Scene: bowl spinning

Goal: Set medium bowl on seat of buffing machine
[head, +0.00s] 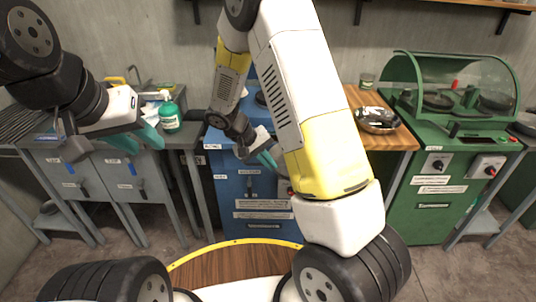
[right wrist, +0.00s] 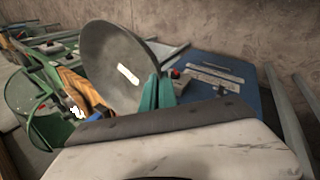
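A grey metal bowl (right wrist: 112,62) with a white label inside is tilted up on its side in the right wrist view. My right gripper (right wrist: 158,92) has its teal fingers close together at the bowl's rim and holds it. In the head view my right gripper (head: 266,159) hangs in front of a blue machine (head: 228,190); the bowl is mostly hidden behind my right arm there. The blue machine's top is largely hidden too, so its seat cannot be made out. My left gripper (head: 140,140) is open and empty, above the grey cabinets at left.
A green hooded machine (head: 430,195) with bowls inside stands at right. A wooden table (head: 398,136) bears another bowl (head: 376,124). A green bottle (head: 169,116) stands on the left counter, near my left gripper.

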